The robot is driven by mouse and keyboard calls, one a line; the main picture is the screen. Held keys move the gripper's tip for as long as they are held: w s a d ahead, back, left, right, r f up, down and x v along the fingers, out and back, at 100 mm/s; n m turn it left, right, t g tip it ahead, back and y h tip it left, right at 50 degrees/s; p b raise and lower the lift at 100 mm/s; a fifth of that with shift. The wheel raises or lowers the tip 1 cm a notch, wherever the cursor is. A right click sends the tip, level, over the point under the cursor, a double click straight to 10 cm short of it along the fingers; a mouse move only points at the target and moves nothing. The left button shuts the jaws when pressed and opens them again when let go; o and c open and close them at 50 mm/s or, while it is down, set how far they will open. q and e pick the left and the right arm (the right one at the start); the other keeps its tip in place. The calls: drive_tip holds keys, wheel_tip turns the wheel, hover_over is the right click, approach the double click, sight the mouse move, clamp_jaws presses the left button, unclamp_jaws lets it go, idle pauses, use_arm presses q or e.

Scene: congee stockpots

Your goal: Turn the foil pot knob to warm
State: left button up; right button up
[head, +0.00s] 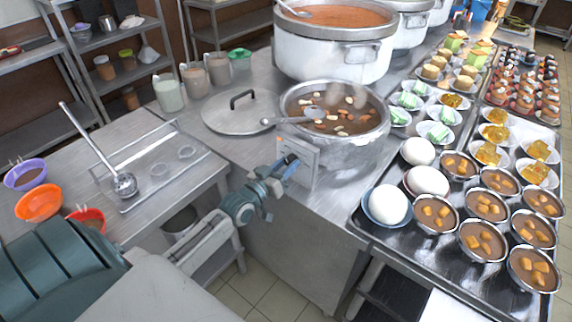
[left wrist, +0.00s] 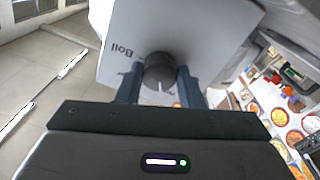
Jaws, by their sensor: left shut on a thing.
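The foil pot (head: 345,150) is a silvery, crinkled-looking stockpot of brown stew on the steel counter, with a ladle in it. A pale control panel (head: 309,165) faces out below its near side. My left gripper (head: 288,163) is at this panel. In the left wrist view, the dark round knob (left wrist: 160,70) sits between the two fingers of my left gripper (left wrist: 160,88), which is shut on it. The panel (left wrist: 205,35) there carries the label "Boil" beside the knob, seen upside down. Other markings are partly hidden by the fingers. My right gripper is out of view.
A lid (head: 240,110) lies left of the pot. A larger pot of orange soup (head: 330,55) stands behind. A dark tray (head: 400,238) of bowls and eggs is at the right. A ladle stand (head: 165,175) and colored bowls (head: 38,203) are at the left.

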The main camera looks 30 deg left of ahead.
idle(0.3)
use_arm(q)
drive_tip(key=o, duration=1)
drive_tip(key=shift+c, duration=0.2)
drive_tip(key=shift+s+p, duration=0.45)
drive_tip(key=shift+s, duration=0.05)
drive_tip(key=s+a+p, duration=0.1)
drive_tip(key=s+p, duration=0.3)
drive_tip(key=s, duration=0.5)
drive_tip(key=shift+s+f, duration=0.35)
drive_tip(key=shift+a, duration=0.1)
